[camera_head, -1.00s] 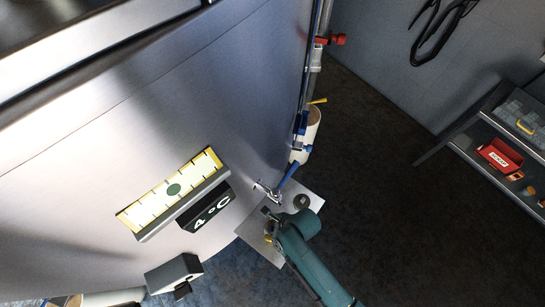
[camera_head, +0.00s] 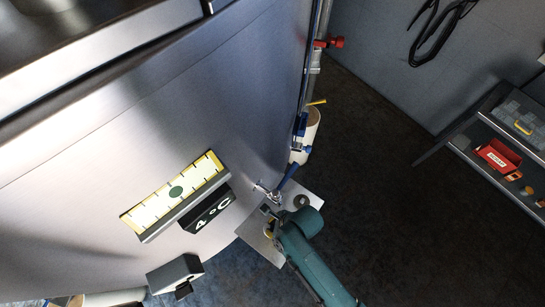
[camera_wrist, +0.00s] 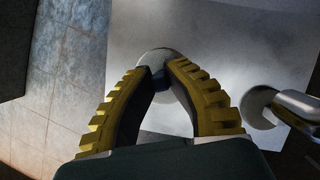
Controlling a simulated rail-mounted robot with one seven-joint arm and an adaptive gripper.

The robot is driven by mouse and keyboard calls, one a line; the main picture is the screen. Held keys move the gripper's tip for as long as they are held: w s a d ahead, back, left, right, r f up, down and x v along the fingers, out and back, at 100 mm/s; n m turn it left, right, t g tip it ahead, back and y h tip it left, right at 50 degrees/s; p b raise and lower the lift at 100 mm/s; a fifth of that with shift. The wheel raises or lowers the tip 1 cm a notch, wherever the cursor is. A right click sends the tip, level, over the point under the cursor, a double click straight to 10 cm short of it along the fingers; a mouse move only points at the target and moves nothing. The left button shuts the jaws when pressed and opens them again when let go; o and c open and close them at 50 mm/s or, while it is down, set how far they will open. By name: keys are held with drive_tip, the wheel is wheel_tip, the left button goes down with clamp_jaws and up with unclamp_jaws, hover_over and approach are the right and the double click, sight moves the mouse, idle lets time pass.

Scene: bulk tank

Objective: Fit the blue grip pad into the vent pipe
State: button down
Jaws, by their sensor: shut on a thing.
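My gripper (camera_wrist: 163,74) has its two yellow ribbed fingers closed together on a small dark blue piece (camera_wrist: 160,79), which looks like the blue grip pad. The fingers hide most of it. Just beyond the fingertips is a pale round disc or opening (camera_wrist: 156,56) on a light metal plate (camera_wrist: 215,40); I cannot tell whether this is the vent pipe, or whether the pad touches it. In the head view my gripper (camera_head: 268,210) is small, over the plate (camera_head: 262,247) beside the tank, and the pad cannot be made out.
A metal pipe end (camera_wrist: 300,106) lies close to the right of my fingers, by a second round disc (camera_wrist: 258,110). The tank wall (camera_head: 110,150) rises on the left. A blue-handled fitting (camera_head: 288,176) is close to my gripper. A shelf (camera_head: 505,150) stands far right, with clear floor between.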

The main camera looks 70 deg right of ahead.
sight(272, 226)
wheel_tip(272, 226, up, 24)
drive_tip(key=p, duration=0.3)
drive_tip(key=shift+p, duration=0.3)
